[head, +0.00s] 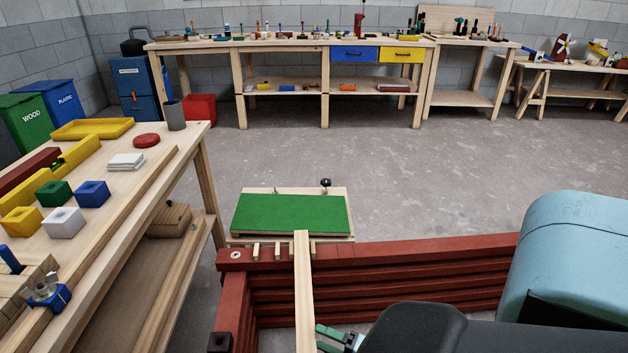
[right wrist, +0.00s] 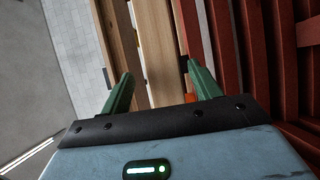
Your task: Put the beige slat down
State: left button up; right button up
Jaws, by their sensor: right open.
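The beige slat (head: 304,285) lies lengthwise away from me across the top of the dark red battens (head: 400,262). Its far end is at the near edge of the green-topped board (head: 290,213), and its near end runs out of the head view. My right gripper (head: 322,339) is beside the slat's near part, at its right. In the right wrist view its fingers (right wrist: 160,70) are spread apart, with the pale slat (right wrist: 155,45) running between and beyond them. I cannot tell whether either finger touches it. My left gripper is not in view.
A wooden workbench (head: 120,195) with coloured blocks and a yellow tray (head: 92,129) stands at the left. Short pale pegs (head: 278,251) stick up by the battens' far rail. Open grey floor (head: 420,170) lies beyond, before the back bench.

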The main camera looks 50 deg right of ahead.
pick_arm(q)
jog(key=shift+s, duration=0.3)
pick_arm(e)
jog(key=shift+v, duration=1.55)
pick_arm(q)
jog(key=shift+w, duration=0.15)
pick_arm(e)
jog(key=shift+a, duration=0.1)
